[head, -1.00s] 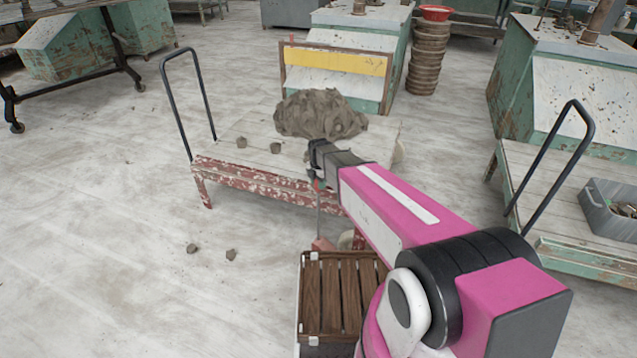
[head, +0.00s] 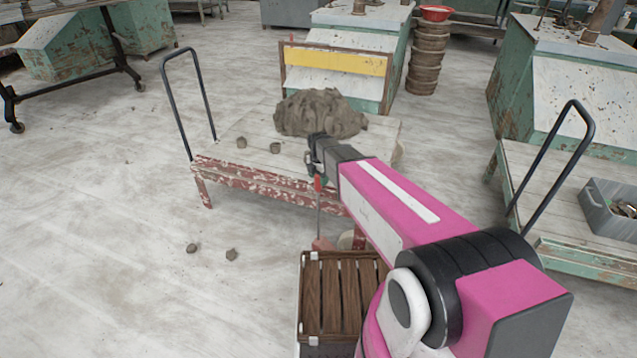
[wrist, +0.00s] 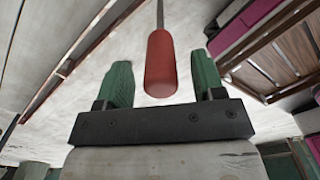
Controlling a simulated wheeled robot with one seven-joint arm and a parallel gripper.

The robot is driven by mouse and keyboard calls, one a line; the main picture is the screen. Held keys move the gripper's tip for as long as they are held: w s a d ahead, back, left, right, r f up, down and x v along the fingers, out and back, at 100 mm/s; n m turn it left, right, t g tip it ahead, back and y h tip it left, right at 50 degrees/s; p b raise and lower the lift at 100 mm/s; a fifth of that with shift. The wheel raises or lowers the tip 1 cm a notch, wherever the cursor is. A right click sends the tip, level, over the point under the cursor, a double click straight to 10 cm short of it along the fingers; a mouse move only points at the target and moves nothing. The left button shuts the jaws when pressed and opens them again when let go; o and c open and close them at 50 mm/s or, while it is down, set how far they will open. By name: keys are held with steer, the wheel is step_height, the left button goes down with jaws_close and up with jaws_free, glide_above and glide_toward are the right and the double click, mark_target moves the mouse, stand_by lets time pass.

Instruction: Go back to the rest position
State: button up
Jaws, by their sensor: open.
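My gripper (head: 318,172) is at the end of my pink and white arm, in front of the cart in the head view. In the wrist view its two green fingers (wrist: 162,70) stand wide apart. A red handle (wrist: 161,65) with a thin metal shaft lies between them, with a gap on both sides. In the head view the red handle (head: 318,184) shows just below the gripper, its shaft running down towards a pinkish object (head: 323,243) by the slatted wooden crate (head: 312,300). What supports the tool is partly hidden.
A low cart (head: 225,140) with chipped red edging carries a heap of clay (head: 318,112) and small lumps. Two more lumps (head: 192,247) lie on the floor. Another cart (head: 530,180) with a grey bin (head: 610,208) stands right.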

step_height(320, 180, up, 8)
steer(key=shift+f, duration=0.1)
steer(key=s+d+r+m, duration=0.1)
steer(key=s+d+m, duration=1.7)
steer(key=m, duration=0.8)
steer(key=shift+s+d+r+m, duration=0.3)
steer(key=shift+s+d, duration=0.1)
steer(key=shift+s, duration=0.3)
